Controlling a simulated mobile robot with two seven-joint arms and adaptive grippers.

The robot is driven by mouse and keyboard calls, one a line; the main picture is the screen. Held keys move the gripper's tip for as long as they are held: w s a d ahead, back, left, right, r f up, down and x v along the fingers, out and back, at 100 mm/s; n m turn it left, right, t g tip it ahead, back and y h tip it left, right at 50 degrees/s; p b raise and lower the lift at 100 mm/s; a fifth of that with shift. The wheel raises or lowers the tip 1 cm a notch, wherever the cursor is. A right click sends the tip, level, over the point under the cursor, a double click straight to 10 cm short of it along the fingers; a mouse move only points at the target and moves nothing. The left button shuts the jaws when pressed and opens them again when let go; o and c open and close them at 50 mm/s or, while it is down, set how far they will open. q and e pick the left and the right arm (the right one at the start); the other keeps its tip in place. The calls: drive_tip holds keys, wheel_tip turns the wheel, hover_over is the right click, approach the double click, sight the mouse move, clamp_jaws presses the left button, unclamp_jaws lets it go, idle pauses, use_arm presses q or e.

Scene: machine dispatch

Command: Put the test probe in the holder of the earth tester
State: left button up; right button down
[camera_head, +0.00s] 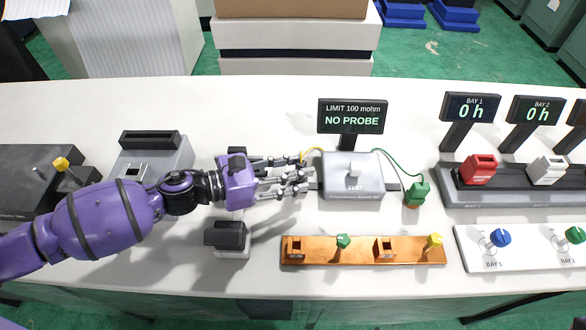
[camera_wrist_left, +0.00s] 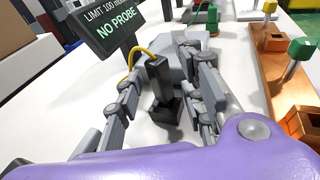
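The earth tester (camera_head: 353,188) is a grey box on the white table, with a display (camera_head: 352,116) reading "NO PROBE". A yellow cable runs from it to a black test probe (camera_wrist_left: 158,72). In the left wrist view the probe looks roughly upright, with a black block-like part at its foot. I cannot tell whether that part is the holder. My left gripper (camera_head: 302,174) is left of the tester, its fingers pointing at it. In the left wrist view its fingers (camera_wrist_left: 165,92) are spread on either side of the probe, with gaps showing. My right gripper is out of view.
A copper bar (camera_head: 362,251) with green and yellow knobs lies in front of the tester. A green clamp (camera_head: 416,192) on a green cable is at its right. Bay displays (camera_head: 470,107) and a grey rack (camera_head: 512,193) stand further right. A black-topped stand (camera_head: 228,236) is near my wrist.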

use_arm(q)
drive_tip(key=shift+r, duration=0.2)
drive_tip(key=b+v, duration=0.1)
drive_tip(key=v, duration=0.5)
drive_tip(key=shift+s+a+f, duration=0.1)
drive_tip(key=shift+a+f, duration=0.05)
drive_tip(key=shift+a, duration=0.05)
drive_tip(key=shift+s+a+r, duration=0.2)
drive_tip(key=shift+a, duration=0.3)
drive_tip(key=shift+r, duration=0.1)
